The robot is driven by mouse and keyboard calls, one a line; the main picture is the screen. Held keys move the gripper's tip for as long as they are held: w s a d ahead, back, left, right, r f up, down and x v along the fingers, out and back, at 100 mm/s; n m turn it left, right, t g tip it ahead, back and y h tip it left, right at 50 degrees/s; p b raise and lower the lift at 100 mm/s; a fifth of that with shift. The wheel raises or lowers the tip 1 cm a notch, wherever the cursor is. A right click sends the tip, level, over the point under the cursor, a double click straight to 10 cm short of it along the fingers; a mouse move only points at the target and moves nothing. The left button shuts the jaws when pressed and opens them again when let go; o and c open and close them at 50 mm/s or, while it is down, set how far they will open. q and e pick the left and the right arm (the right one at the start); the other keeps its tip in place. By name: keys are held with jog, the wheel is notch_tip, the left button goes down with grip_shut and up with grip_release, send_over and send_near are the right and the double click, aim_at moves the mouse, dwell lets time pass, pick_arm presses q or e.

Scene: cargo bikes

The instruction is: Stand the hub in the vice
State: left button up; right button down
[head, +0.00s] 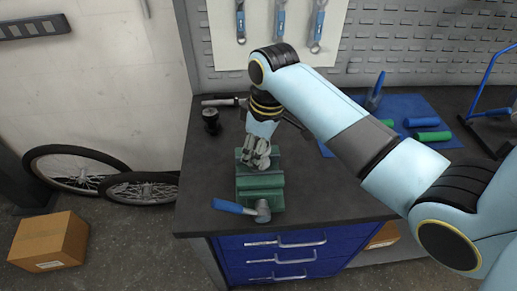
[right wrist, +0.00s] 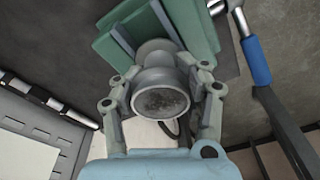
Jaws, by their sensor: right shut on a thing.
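My right gripper (head: 257,160) is directly above the green vice (head: 260,188) near the front left of the dark workbench. In the right wrist view the gripper (right wrist: 162,105) is shut on the grey metal hub (right wrist: 160,92), with one finger on each side of it. The hub's round end faces the camera, and its far end reaches toward the green vice jaws (right wrist: 195,38). I cannot tell whether the hub touches the jaws or sits between them. In the head view the gripper hides most of the hub. My left gripper is in neither view.
Blue and green rolls (head: 422,122) lie at the right. Wheels (head: 75,172) and a cardboard box (head: 48,240) are on the floor.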

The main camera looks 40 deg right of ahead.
jog(key=c, duration=0.5)
grip_release()
jog(key=shift+c, duration=0.2)
jog(key=r, duration=0.8)
jog(key=s+d+r, duration=0.1)
jog(key=r, duration=0.3)
